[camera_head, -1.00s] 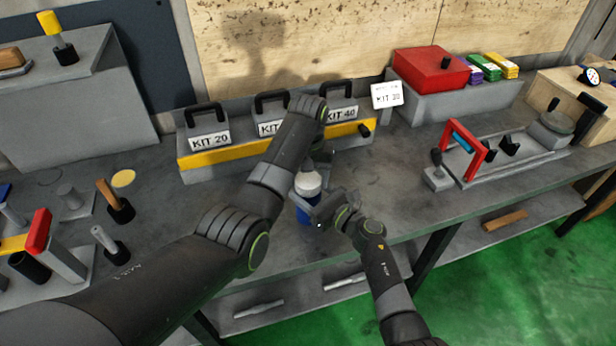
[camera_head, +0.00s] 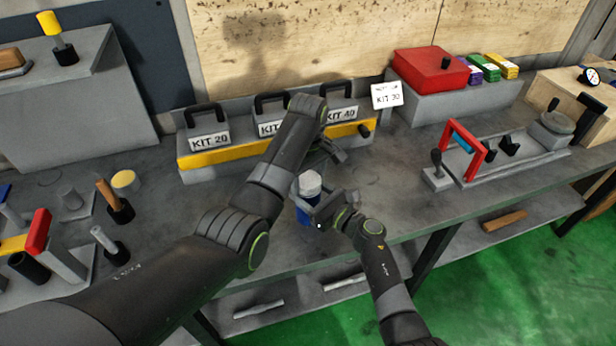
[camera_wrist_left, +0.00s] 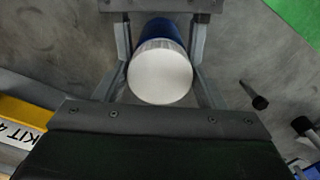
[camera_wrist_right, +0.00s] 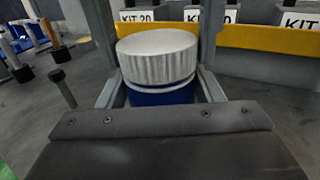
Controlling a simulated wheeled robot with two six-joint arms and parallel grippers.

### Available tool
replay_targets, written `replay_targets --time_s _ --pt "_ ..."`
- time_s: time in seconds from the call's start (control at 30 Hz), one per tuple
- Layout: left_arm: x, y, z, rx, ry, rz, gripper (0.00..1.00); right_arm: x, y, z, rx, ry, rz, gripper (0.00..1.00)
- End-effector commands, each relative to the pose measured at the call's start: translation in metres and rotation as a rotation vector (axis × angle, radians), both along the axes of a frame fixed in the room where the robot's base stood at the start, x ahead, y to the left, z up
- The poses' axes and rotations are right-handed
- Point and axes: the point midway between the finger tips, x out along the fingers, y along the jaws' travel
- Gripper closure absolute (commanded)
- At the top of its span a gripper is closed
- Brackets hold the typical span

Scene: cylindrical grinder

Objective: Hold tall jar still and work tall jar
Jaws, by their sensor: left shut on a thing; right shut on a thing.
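The tall jar (camera_head: 304,214) has a blue body and a white ribbed lid (camera_head: 308,184). It stands on the grey bench near its front edge. My left gripper (camera_head: 324,155) comes down from above and behind it. In the left wrist view its fingers flank the round white lid (camera_wrist_left: 160,78). My right gripper (camera_head: 328,208) is closed around the jar from the right front, lower down. In the right wrist view the lid (camera_wrist_right: 157,52) and a band of blue body (camera_wrist_right: 160,96) show between the fingers. The left fingertips' exact contact is partly hidden.
A kit rack (camera_head: 225,155) with handled, labelled boxes stands close behind the jar. A red-framed fixture (camera_head: 470,150) is at right and a red box (camera_head: 430,72) at the back. Upright tools (camera_head: 115,205) and a yellow-topped cylinder (camera_head: 125,181) are at left.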

Motion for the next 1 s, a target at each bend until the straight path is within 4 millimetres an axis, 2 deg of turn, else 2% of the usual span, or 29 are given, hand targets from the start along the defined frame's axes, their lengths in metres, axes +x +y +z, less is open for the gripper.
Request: replay_targets --time_s 0.27,1.0 --pt "0.001 -0.001 0.002 -0.002 -0.004 -0.002 0.64 -0.001 0.001 0.0 0.001 0.0 0.003 1.0" --pt "0.001 -0.001 0.023 -0.002 -0.003 -0.002 0.64 0.0 0.001 0.0 0.001 0.001 0.002 1.0"
